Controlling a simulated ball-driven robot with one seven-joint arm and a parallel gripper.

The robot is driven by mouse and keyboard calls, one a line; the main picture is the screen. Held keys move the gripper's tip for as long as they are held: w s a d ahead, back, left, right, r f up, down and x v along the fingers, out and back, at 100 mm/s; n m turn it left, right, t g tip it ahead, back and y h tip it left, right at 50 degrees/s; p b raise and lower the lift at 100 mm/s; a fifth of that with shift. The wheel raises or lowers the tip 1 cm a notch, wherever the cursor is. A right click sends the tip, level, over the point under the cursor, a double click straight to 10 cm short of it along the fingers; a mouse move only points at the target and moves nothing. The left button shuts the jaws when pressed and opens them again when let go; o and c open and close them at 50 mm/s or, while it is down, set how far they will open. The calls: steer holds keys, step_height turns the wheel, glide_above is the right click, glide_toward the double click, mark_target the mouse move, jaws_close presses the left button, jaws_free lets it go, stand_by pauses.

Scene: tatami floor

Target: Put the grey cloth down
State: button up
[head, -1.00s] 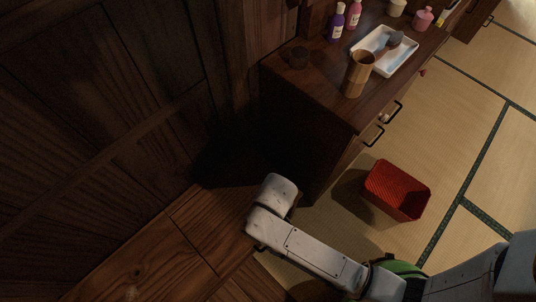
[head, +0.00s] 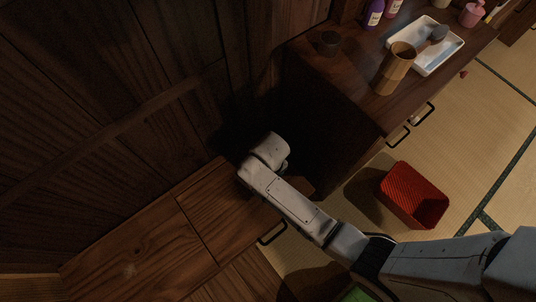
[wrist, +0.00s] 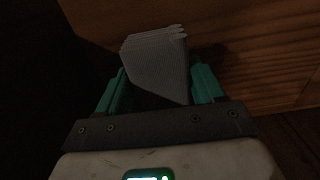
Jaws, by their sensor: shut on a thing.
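The grey cloth (wrist: 158,62) shows in the wrist view as a folded stack with layered edges. My gripper (wrist: 158,88) is shut on it, with one teal finger on each side. Behind the cloth in that view is a brown wooden surface; I cannot tell whether the cloth touches it. In the head view my arm's end hangs beside the low wooden cabinet (head: 135,245), near the dark gap by the dresser. The cloth and fingers are hidden there behind my arm.
A red basket (head: 413,195) stands on the tatami (head: 480,130). The low cabinet's top looks bare.

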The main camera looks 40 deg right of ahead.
steer(key=shift+w+f, duration=0.4)
steer(key=shift+f, duration=0.15)
steer(key=shift+w+d+f+b, duration=0.15)
steer(key=shift+f+b, duration=0.6)
steer(key=shift+f, duration=0.9)
steer(key=shift+f, duration=0.15)
steer(key=o, duration=1.1)
